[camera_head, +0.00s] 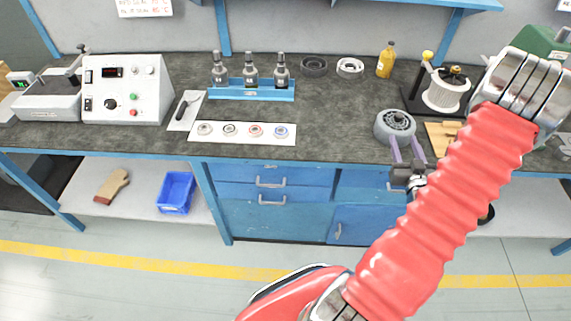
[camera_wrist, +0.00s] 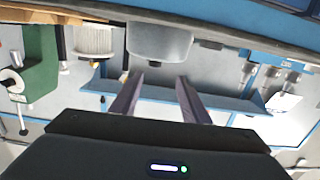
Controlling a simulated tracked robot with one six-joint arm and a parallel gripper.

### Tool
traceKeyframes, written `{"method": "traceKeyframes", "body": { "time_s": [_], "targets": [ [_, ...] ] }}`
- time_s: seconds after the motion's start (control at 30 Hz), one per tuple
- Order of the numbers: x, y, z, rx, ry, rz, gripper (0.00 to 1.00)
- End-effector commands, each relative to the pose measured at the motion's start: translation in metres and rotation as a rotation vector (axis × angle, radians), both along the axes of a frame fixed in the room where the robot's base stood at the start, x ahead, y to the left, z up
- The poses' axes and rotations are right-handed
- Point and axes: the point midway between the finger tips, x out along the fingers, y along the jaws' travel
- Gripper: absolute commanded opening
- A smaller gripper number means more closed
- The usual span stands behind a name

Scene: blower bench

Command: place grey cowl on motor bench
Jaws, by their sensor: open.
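A grey round housing, which looks like the grey cowl (camera_head: 393,122), sits on the dark bench top (camera_head: 340,115) near its front edge. In the wrist view this grey housing (camera_wrist: 160,43) is at the top middle, beyond the fingers. My gripper (camera_head: 404,141) is at the bench's front edge, just in front of the housing, its two purple-grey fingers apart. In the wrist view my gripper (camera_wrist: 157,82) is open with nothing between the fingers. I cannot tell whether a fingertip touches the housing.
A dark ring (camera_head: 313,66) and a light ring (camera_head: 350,68) lie at the back, beside a yellow bottle (camera_head: 385,61). A white coil on a stand (camera_head: 445,93) is to the right. A blue rack with several grey fittings (camera_head: 251,90) and a white control box (camera_head: 125,90) are left.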

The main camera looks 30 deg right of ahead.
Motion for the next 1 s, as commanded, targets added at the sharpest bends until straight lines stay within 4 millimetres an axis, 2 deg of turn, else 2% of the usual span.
{"method": "traceKeyframes", "body": {
  "time_s": [0.2, 0.5, 0.73, 1.0],
  "targets": [
    [0.045, 0.016, 0.022, -0.015, 0.133, 0.040, 0.42],
    [0.094, 0.053, 0.058, -0.018, 0.316, 0.066, 0.42],
    [0.116, 0.094, 0.088, -0.006, 0.429, 0.077, 0.42],
    [0.126, 0.154, 0.123, 0.027, 0.542, 0.097, 0.42]
  ]
}}
